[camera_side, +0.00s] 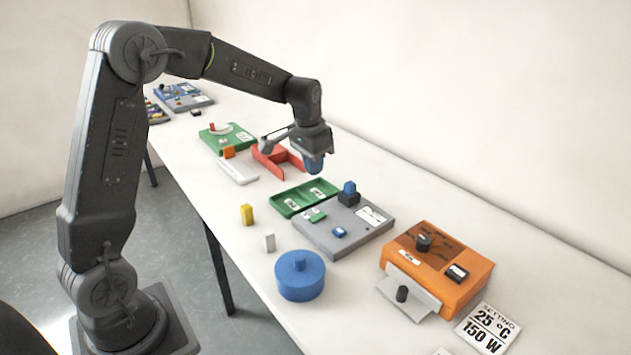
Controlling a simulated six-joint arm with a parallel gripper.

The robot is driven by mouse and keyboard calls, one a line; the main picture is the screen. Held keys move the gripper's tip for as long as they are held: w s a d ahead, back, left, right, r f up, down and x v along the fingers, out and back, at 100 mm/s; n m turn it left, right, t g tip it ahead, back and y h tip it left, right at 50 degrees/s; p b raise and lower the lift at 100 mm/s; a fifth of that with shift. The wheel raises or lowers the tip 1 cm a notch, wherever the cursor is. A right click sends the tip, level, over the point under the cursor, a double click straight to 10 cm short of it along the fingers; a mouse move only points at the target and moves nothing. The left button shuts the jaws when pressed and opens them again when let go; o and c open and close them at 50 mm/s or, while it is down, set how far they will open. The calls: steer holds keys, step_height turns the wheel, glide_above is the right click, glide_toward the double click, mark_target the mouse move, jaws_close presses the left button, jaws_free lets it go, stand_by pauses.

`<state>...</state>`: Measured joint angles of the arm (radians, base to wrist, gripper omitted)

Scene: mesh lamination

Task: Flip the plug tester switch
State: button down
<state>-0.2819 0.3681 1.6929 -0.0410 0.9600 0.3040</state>
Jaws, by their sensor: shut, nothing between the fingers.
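My gripper (315,165) hangs above the table, pointing down, near the red bracket-like part. It is shut and empty, with bluish fingertips. No label readable here names the plug tester. An orange box (453,254) at the right has a black knob (423,242) and a small black rocker-like switch (456,273). The switch's position is too small to tell.
A red part (268,162) lies below my gripper beside a green box (240,137). A green tray (287,204) adjoins the grey box. A setting card (487,328) lies at right.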

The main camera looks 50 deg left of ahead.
mark_target(323, 213)
steer(key=shift+r, duration=0.4)
steer(key=shift+w+r, duration=0.15)
steer(key=shift+w, duration=0.25)
steer(key=f, duration=0.4)
steer(key=w+f, duration=0.1)
steer(key=f, duration=0.8)
steer(key=shift+w+f, duration=0.15)
steer(key=shift+w, duration=0.15)
steer(key=shift+f, duration=0.35)
